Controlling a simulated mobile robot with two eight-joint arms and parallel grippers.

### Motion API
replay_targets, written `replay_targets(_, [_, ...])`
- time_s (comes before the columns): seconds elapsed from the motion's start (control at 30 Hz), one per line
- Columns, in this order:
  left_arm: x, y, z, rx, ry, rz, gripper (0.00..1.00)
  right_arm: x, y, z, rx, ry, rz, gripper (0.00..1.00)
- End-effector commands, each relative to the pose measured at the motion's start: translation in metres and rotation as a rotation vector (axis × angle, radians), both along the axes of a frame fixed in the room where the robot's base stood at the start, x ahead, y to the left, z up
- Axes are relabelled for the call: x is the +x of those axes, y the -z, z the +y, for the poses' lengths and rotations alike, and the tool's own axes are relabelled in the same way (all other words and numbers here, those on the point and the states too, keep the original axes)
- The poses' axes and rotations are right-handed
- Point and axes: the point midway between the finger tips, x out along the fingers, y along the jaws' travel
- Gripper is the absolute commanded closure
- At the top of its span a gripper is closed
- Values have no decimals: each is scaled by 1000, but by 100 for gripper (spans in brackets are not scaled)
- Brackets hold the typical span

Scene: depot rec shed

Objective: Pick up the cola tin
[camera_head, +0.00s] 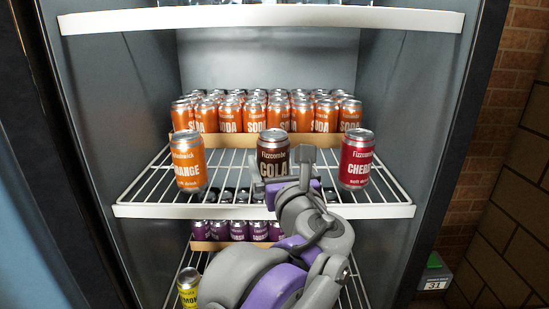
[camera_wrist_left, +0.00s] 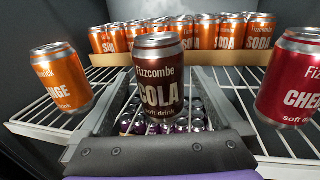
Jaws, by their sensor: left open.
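The cola tin (camera_head: 272,160), dark brown with a silver top, stands upright at the front middle of the wire shelf in the head view. It also shows in the middle of the left wrist view (camera_wrist_left: 160,85). My left gripper (camera_head: 283,168) is open in front of the tin and hides part of its lower right side in the head view. In the left wrist view its two fingers (camera_wrist_left: 160,112) lie on either side of the tin, with a gap visible at each side. My right gripper is not in view.
An orange tin (camera_head: 188,163) stands left of the cola and a red cherry tin (camera_head: 356,160) right of it. Rows of soda tins (camera_head: 255,115) stand behind. The shelf's white front edge (camera_head: 160,211) runs below, and another shelf (camera_head: 270,17) is above. A yellow tin (camera_head: 188,286) stands lower.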

Motion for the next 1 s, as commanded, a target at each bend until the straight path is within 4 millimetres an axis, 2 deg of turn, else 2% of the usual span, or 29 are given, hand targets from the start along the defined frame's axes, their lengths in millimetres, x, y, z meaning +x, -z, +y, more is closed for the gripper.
replay_targets(0.23, [21, -2, 6, 0, -2, 1, 0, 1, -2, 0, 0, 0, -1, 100])
replay_targets(0.5, [57, -7, 14, -2, -2, 1, 0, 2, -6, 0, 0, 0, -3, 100])
replay_targets(0.8, [61, -6, 14, -2, 0, 2, 0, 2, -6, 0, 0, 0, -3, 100])
replay_targets(1.0, [61, -6, 14, -2, 0, 2, 36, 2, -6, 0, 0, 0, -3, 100])
